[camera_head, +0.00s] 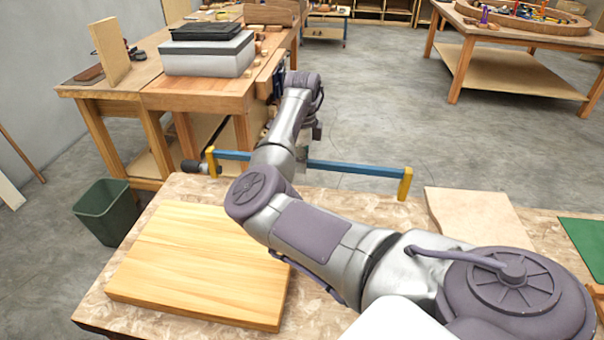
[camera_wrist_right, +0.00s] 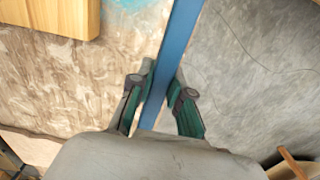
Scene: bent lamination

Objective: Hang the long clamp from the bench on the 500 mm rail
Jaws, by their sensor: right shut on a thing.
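The long clamp has a blue bar (camera_head: 355,169) with yellow jaws at both ends and a dark handle at the left end. It lies level across the head view, at the far edge of the near bench (camera_head: 340,203). My right gripper (camera_wrist_right: 162,92) is shut on the blue bar (camera_wrist_right: 180,45) near its middle, with one finger on each side. In the head view my right arm hides part of the bar and most of the gripper. In the wrist view the bar runs along the bench edge, with floor to its right. My left gripper is not in view. I cannot make out the 500 mm rail.
A thick wooden board (camera_head: 200,262) lies on the near bench, with a pale sheet (camera_head: 478,217) and a green mat (camera_head: 588,245) at right. A wooden workbench (camera_head: 150,93) with a grey box (camera_head: 207,54) stands beyond. A green bin (camera_head: 107,211) stands on the floor.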

